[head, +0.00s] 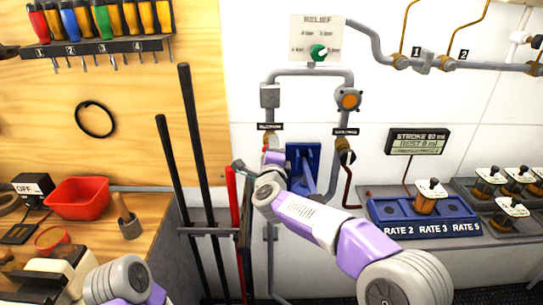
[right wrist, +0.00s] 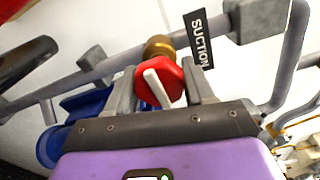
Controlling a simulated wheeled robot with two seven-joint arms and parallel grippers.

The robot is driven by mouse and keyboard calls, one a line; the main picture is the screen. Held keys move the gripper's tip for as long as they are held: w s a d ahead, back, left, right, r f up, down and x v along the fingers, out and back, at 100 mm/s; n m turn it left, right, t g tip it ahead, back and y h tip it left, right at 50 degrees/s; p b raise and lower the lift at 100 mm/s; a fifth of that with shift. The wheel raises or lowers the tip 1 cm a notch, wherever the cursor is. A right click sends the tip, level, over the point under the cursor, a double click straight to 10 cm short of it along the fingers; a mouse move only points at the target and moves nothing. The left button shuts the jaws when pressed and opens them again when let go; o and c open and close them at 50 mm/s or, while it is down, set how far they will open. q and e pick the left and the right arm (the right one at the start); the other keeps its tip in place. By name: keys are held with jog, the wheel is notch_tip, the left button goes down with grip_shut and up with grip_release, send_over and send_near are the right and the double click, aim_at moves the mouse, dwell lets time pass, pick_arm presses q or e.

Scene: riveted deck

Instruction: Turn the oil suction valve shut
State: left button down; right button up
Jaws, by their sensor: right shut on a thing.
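The oil suction valve has a red knob (right wrist: 170,82) with a white bar across its face, and a brass fitting (right wrist: 158,47) behind it. A black SUCTION label (right wrist: 199,40) is beside it. In the right wrist view my right gripper (right wrist: 175,76) is shut on the red knob, one grey finger on each side. The white bar lies slanted between the fingers. In the head view the red knob (head: 274,157) shows only partly behind my right wrist. My left arm shows at the bottom left, but its gripper is out of frame.
A second valve with a black knob (head: 347,157) is on the pipe to the right. A blue pump lever assembly (head: 303,155) sits between the valves. Tall black bars and a red one (head: 232,198) stand left of my right wrist. A relief dial (head: 318,53) is above.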

dwell(0.5)
jog(key=o, duration=1)
jog(key=s, duration=0.7)
jog(key=shift+s, duration=0.3)
